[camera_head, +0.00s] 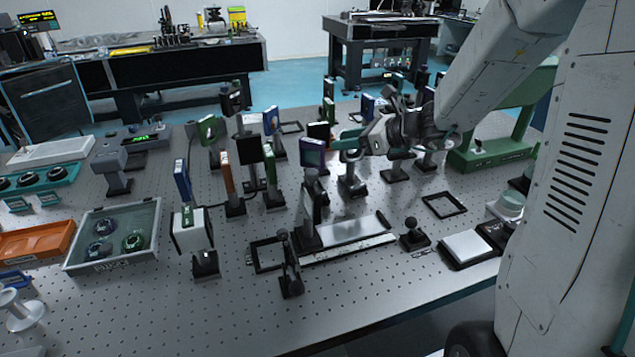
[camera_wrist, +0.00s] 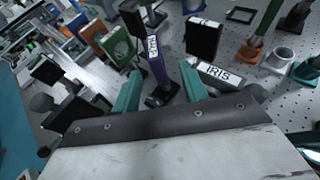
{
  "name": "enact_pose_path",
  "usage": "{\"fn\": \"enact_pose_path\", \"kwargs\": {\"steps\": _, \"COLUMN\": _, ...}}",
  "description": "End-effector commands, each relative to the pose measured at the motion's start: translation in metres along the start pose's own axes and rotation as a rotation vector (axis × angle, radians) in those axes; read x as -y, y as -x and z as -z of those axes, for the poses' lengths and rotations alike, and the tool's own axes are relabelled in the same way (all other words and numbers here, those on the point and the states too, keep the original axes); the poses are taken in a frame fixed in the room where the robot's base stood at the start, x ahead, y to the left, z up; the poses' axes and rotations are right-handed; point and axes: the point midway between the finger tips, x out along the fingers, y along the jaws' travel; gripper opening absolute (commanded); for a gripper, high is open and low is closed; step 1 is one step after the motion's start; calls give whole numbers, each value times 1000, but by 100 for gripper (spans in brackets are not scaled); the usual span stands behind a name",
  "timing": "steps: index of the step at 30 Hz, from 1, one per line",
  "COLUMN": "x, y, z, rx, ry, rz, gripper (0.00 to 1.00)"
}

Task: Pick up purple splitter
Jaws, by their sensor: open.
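The purple splitter (camera_head: 313,154) is a thin upright square plate on a dark post, near the middle of the table in the head view. In the wrist view, the purple splitter (camera_wrist: 157,65) shows edge-on as a narrow purple piece with a white label, its post base below. My gripper (camera_head: 341,146) is just right of it in the head view, with teal fingers. In the wrist view, my gripper (camera_wrist: 161,76) is open, one finger on each side of the splitter. I see no clear contact between fingers and splitter.
A black plate (camera_wrist: 203,38) and a white IRIS label (camera_wrist: 216,73) are close to the right finger in the wrist view. A green mount (camera_wrist: 116,45) is at left. Several posted optics crowd around. A grey tray (camera_head: 150,212) stands at left; the front table area is clearer.

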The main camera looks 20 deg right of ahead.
Motion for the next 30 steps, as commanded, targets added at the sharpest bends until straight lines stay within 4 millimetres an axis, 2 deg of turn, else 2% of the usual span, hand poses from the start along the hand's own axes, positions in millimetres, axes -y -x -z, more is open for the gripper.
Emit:
{"fn": "enact_pose_path", "kwargs": {"steps": 3, "x": -8, "y": -21, "z": -2, "rx": -1, "ry": 7, "rz": -17, "gripper": 44}}
{"fn": "enact_pose_path", "kwargs": {"steps": 13, "x": -9, "y": -68, "z": -2, "rx": -2, "ry": 11, "rz": -20, "gripper": 44}}
{"fn": "enact_pose_path", "kwargs": {"steps": 17, "x": -8, "y": -75, "z": -2, "rx": -2, "ry": 12, "rz": -17, "gripper": 44}}
{"fn": "enact_pose_path", "kwargs": {"steps": 23, "x": -7, "y": -75, "z": -2, "rx": -2, "ry": 12, "rz": -15, "gripper": 44}}
{"fn": "enact_pose_path", "kwargs": {"steps": 28, "x": -6, "y": -74, "z": -2, "rx": -2, "ry": 11, "rz": -14, "gripper": 0}}
{"fn": "enact_pose_path", "kwargs": {"steps": 30, "x": -6, "y": -74, "z": -2, "rx": -2, "ry": 11, "rz": -14, "gripper": 0}}
